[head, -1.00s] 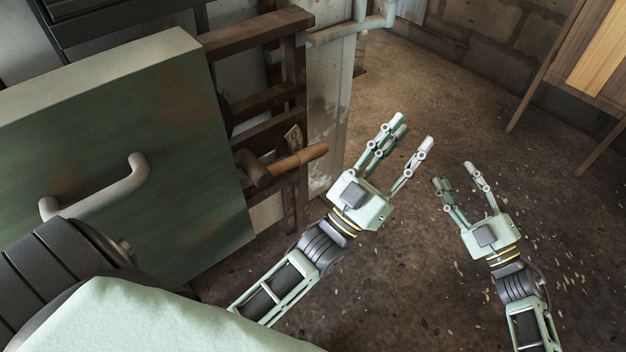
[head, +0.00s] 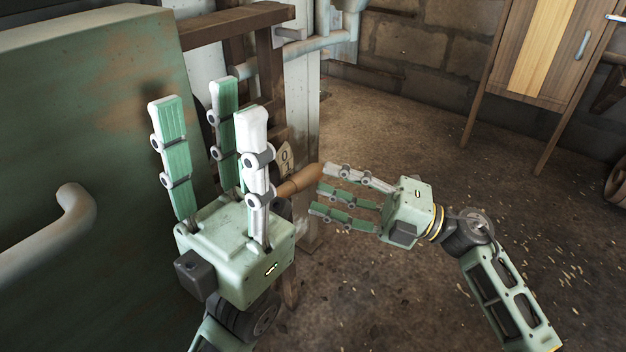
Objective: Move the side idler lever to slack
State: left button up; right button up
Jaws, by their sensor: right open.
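The side idler lever (head: 300,181) shows as a brown wooden handle sticking out to the right from the frame beside the green cabinet door. Its inner end is hidden behind my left gripper. My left gripper (head: 208,108) is open and empty, with its fingers spread and pointing up in front of the door's right edge. My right gripper (head: 322,190) is open, with its fingers pointing left. Its fingertips are close to the free end of the handle; I cannot tell whether they touch it.
The green door (head: 90,130) with a pale pull handle (head: 60,222) fills the left side. A small marked plate (head: 285,157) sits just above the lever. A wooden cabinet on legs (head: 545,60) stands at the back right. The floor between is open, with scattered chips.

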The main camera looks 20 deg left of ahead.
aim_at(316, 181)
jog(key=shift+x, duration=1.7)
grip_shut()
